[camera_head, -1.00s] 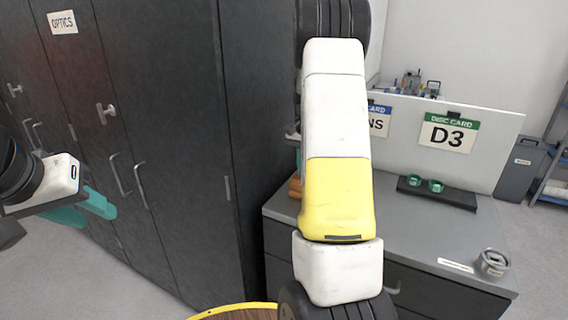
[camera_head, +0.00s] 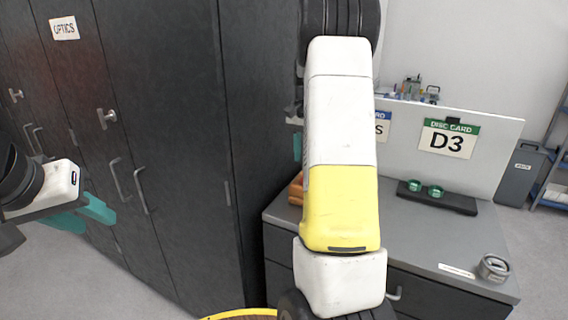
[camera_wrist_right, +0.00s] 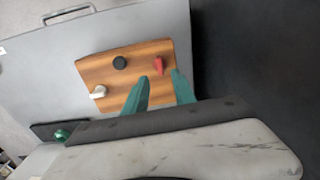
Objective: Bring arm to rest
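My left gripper (camera_head: 82,216) is at the left edge of the head view, in front of the dark cabinets. Its two teal fingers look apart with nothing between them. My right arm, white and yellow, fills the middle of the head view and hides most of its own gripper; only a bit of teal (camera_head: 297,147) shows beside it. In the right wrist view my right gripper (camera_wrist_right: 160,84) has its teal fingers apart, with nothing held. Beyond them is a wooden board (camera_wrist_right: 95,74) with a black knob (camera_wrist_right: 120,62), a red piece (camera_wrist_right: 159,65) and a white piece (camera_wrist_right: 98,92).
Tall dark cabinets (camera_head: 170,130) stand at the left. A grey drawer unit (camera_head: 420,240) at the right bears a black holder (camera_head: 452,203) with green discs and a metal cup (camera_head: 493,268). A D3 card (camera_head: 448,138) hangs on a white panel. A yellow-rimmed round top (camera_head: 240,314) shows at the bottom.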

